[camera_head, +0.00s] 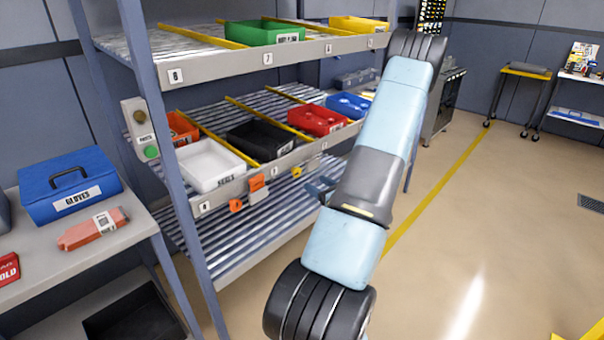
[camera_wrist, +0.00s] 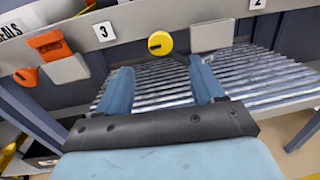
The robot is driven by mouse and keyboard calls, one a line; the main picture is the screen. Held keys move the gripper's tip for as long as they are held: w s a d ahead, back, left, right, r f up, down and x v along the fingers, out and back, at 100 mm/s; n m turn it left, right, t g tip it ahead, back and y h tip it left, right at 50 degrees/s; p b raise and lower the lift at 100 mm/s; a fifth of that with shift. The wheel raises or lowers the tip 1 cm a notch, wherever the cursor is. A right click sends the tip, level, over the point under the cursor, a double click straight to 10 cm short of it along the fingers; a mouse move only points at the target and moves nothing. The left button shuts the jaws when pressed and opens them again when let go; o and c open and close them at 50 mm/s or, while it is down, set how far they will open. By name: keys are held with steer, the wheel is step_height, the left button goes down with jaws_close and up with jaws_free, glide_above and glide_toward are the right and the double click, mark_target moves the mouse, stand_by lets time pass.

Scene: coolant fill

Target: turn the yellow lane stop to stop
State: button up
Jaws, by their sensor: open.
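The yellow lane stop's round knob (camera_wrist: 159,43) is on the front rail of the middle shelf, right of the number 3 tag, in the wrist view. A dark mark lies roughly level across its face. A plain grey plate (camera_wrist: 211,36) is just right of it, with no yellow flag visible. My gripper (camera_wrist: 161,65) is open and empty. Its two blue fingers are apart, and the knob appears between and just beyond their tips, with no contact visible. In the head view my gripper (camera_head: 322,188) is partly hidden by my arm, beside the shelf rail; the yellow knob (camera_head: 297,172) is tiny there.
An orange knob (camera_wrist: 25,77) and a raised orange flag (camera_wrist: 50,45) are left along the same rail. The white seals bin (camera_head: 210,165), black bin (camera_head: 262,140) and red bin (camera_head: 317,120) sit above on the middle shelf. Open floor (camera_head: 440,240) lies to the right.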

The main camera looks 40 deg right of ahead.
mark_target(298, 172)
steer(key=w, duration=1)
